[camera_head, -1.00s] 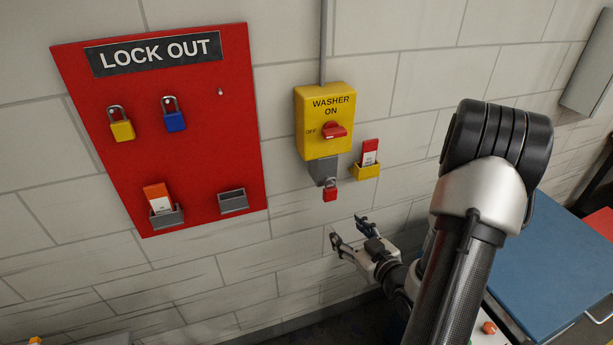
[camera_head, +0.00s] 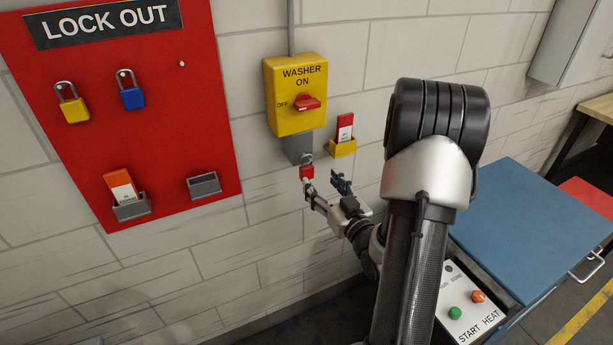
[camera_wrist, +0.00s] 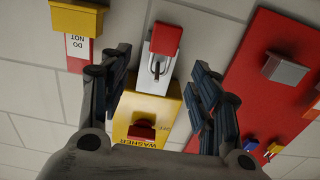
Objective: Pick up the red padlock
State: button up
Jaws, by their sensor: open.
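The red padlock (camera_head: 307,172) hangs by its shackle from the grey tab (camera_head: 297,147) under the yellow washer switch box (camera_head: 295,95). In the wrist view, which is upside down, the padlock (camera_wrist: 165,40) shows ahead between the spread fingers. My gripper (camera_head: 324,184) is open and empty, just below and in front of the padlock. One fingertip overlaps the padlock's lower edge in the head view; I cannot tell if they touch.
A yellow holder (camera_head: 343,148) with a red-and-white tag is right of the switch box. The red lockout board (camera_head: 150,90) at left carries a yellow padlock (camera_head: 74,104) and a blue padlock (camera_head: 132,97). A blue-topped table (camera_head: 530,220) stands at right.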

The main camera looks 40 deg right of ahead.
aim_at(309, 169)
jog(key=b+x, duration=0.1)
jog(key=x, duration=0.7)
jog(key=shift+a, duration=0.15)
jog(key=c, duration=1.2)
